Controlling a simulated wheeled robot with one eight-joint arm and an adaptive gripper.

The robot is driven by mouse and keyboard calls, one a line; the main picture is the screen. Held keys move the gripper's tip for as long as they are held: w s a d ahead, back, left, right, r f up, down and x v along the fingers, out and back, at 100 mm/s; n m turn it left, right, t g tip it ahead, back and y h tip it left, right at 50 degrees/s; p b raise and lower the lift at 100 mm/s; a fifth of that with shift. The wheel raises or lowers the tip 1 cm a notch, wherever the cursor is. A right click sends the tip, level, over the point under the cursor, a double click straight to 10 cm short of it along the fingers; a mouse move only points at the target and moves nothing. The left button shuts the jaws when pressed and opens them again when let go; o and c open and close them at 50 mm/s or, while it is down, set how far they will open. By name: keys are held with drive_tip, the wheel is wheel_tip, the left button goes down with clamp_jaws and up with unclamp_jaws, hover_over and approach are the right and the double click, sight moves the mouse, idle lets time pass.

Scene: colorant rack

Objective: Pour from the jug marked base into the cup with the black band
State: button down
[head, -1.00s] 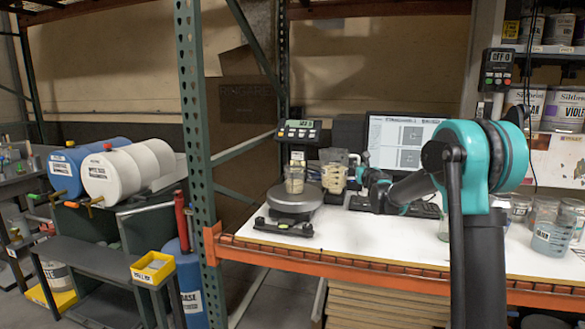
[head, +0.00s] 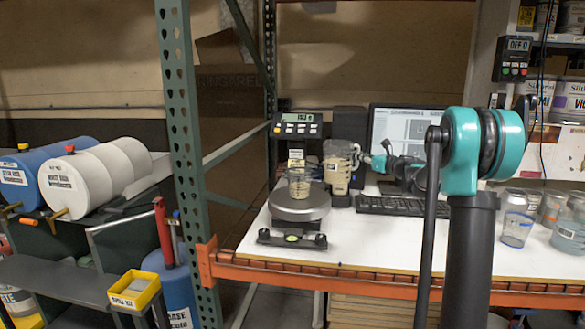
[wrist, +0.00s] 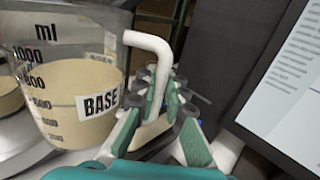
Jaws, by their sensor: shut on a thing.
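The clear jug marked BASE (wrist: 75,100) holds cream liquid and fills the left of the wrist view. It stands near upright just right of the scale in the head view (head: 338,172). My gripper (wrist: 168,100) is shut on the jug's white handle (wrist: 150,48), its green-padded fingers on either side. The gripper also shows right of the jug in the head view (head: 375,160). A clear cup (head: 299,186) with cream liquid in its lower part stands on the scale, left of the jug. I cannot make out a black band on it. Whether the jug's base touches the bench is unclear.
The round scale (head: 300,205) has a display (head: 299,125) behind it. A level bar (head: 291,239) lies in front. A monitor (head: 400,135) and keyboard (head: 388,205) are behind my arm. Cups with contents (head: 518,228) stand at the right. The front middle bench is clear.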

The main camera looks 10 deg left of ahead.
idle(0.3)
drive_tip(key=shift+r, duration=0.15)
drive_tip(key=shift+s+a+r+n, duration=0.3)
drive_tip(key=shift+a+r+n, duration=0.1)
drive_tip(key=shift+n, duration=0.6)
drive_tip(key=shift+s+a+r+n+g, duration=0.2)
drive_tip(key=shift+a+r+n, duration=0.1)
drive_tip(key=shift+r+n, duration=0.2)
drive_tip(key=shift+s+a+r+n+g, duration=0.1)
drive_tip(key=shift+s+a+r+n, duration=0.15)
drive_tip(key=shift+r+n, duration=0.25)
drive_tip(key=shift+s+a+r+n+h, duration=0.2)
drive_tip(key=shift+s+a+r+n, duration=0.2)
drive_tip(key=shift+a+r+n, duration=0.25)
drive_tip(key=shift+s+a+r+n+h, duration=0.2)
drive_tip(key=shift+s+a+r+n, duration=0.15)
drive_tip(key=shift+a+r+n, duration=0.3)
drive_tip(key=shift+s+a+r+n+h, duration=0.2)
drive_tip(key=shift+s+a+r+n, duration=0.25)
drive_tip(key=shift+r, duration=0.35)
drive_tip(key=shift+s+a+r+n+h+p, duration=0.1)
drive_tip(key=shift+s+a+r+n, duration=0.15)
drive_tip(key=shift+r+n, duration=0.35)
drive_tip(key=shift+s+a+r+n+h+p, duration=0.1)
drive_tip(key=shift+s+a+r+n+p, duration=0.1)
drive_tip(key=shift+a+r+n, duration=0.4)
drive_tip(key=shift+s+a+r+n+h+p, duration=0.1)
drive_tip(key=shift+s+r+n, duration=0.2)
drive_tip(key=shift+r, duration=0.5)
idle(1.4)
